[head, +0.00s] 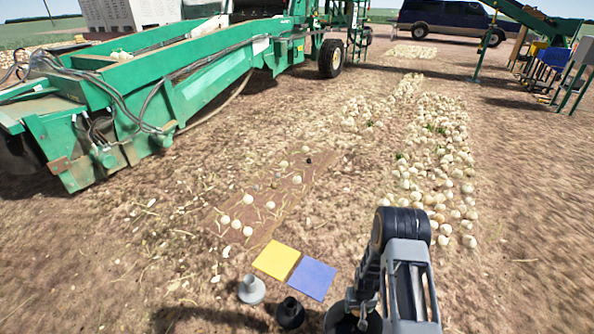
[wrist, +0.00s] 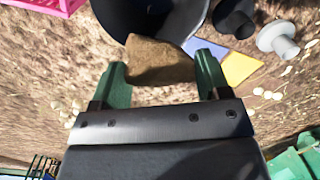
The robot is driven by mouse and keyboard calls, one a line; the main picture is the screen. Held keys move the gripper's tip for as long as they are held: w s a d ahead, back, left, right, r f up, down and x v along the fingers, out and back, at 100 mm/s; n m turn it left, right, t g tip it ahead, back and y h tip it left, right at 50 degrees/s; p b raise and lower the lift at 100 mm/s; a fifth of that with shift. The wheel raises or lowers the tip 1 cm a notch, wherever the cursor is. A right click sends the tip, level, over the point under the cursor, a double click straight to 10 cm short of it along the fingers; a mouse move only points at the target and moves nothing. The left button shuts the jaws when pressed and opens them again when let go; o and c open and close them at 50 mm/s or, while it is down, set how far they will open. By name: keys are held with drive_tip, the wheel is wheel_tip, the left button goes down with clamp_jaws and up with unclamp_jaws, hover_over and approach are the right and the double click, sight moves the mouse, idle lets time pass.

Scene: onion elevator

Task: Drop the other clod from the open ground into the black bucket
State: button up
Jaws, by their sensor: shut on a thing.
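My gripper (wrist: 160,70) is shut on a brown, blocky clod (wrist: 160,58), with a green finger on either side of it. In the wrist view the clod's far end overlaps the near edge of the black bucket (wrist: 150,14); I cannot tell the height between them. The bucket is cut off by the top of that view, and its inside is mostly hidden. In the head view my arm hides the gripper and the clod, and only part of the dark bucket (head: 340,321) shows beside the arm at the bottom edge.
A yellow square (head: 277,260) and a blue square (head: 312,278) lie on the ground, near a grey flanged peg (head: 251,290) and a black one (head: 290,312). A pink crate (wrist: 45,5) is beyond the bucket's left. Onions (head: 430,170) lie in a row; green machinery (head: 150,90) stands left.

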drive_tip(key=w+d+f+b, duration=0.1)
drive_tip(key=d+f+b, duration=0.1)
drive_tip(key=f+b, duration=0.4)
drive_tip(key=w+d+f+b, duration=0.1)
drive_tip(key=d+f+b, duration=0.1)
drive_tip(key=f+b, duration=0.5)
wheel_tip(320, 180, down, 5)
drive_tip(key=shift+w+f, duration=0.1)
drive_tip(key=shift+w, duration=0.05)
drive_tip(key=o, duration=1.3)
drive_tip(key=shift+o, duration=0.2)
wheel_tip(320, 180, up, 14)
drive_tip(key=p, duration=0.4)
drive_tip(key=shift+p, duration=0.3)
